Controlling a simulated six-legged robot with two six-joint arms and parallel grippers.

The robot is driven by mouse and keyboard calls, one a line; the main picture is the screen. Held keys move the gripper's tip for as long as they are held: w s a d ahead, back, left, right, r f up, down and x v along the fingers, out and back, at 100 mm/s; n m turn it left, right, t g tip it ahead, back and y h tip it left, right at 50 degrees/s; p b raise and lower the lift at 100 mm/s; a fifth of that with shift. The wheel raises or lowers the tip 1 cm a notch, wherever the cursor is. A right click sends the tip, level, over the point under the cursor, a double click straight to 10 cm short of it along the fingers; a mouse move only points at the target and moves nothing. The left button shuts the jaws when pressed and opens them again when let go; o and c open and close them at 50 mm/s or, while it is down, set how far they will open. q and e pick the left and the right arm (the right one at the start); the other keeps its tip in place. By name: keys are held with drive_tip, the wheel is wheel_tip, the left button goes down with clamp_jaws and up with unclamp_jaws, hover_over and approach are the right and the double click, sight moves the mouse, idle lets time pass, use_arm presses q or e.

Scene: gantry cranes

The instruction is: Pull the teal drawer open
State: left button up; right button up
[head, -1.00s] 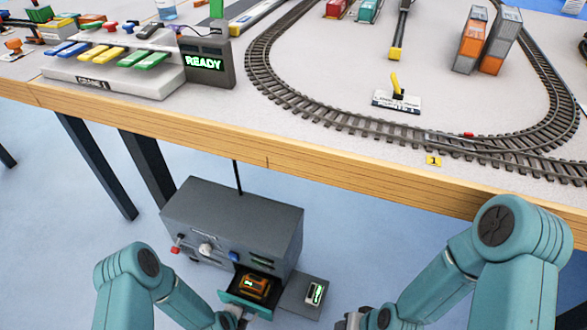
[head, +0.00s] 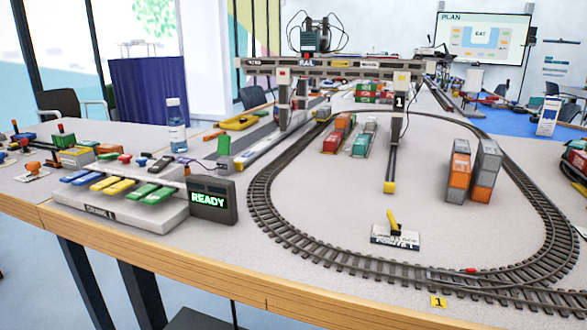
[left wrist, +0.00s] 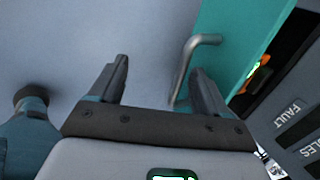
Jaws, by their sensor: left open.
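The teal drawer front (left wrist: 240,35) shows in the left wrist view, with a bent metal handle (left wrist: 186,65). The drawer stands open, with a dark inside and an orange thing (left wrist: 259,72) partly showing behind its front. My left gripper (left wrist: 158,66) is open at the handle. The handle shows between the two fingers, close to the right one in the picture; I cannot tell whether they touch. The head view is raised, so the drawer and both my grippers are out of it.
A dark grey cabinet top (head: 198,320) shows below the table edge (head: 160,265) in the head view. On the table are a crane control panel (head: 120,205), a READY display (head: 211,201), a train track (head: 262,215) and a gantry crane (head: 340,70). Panels marked FAULT (left wrist: 292,115) lie beside the drawer.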

use_arm(q)
wheel_tip(320, 180, up, 7)
drive_tip(key=p, duration=0.5)
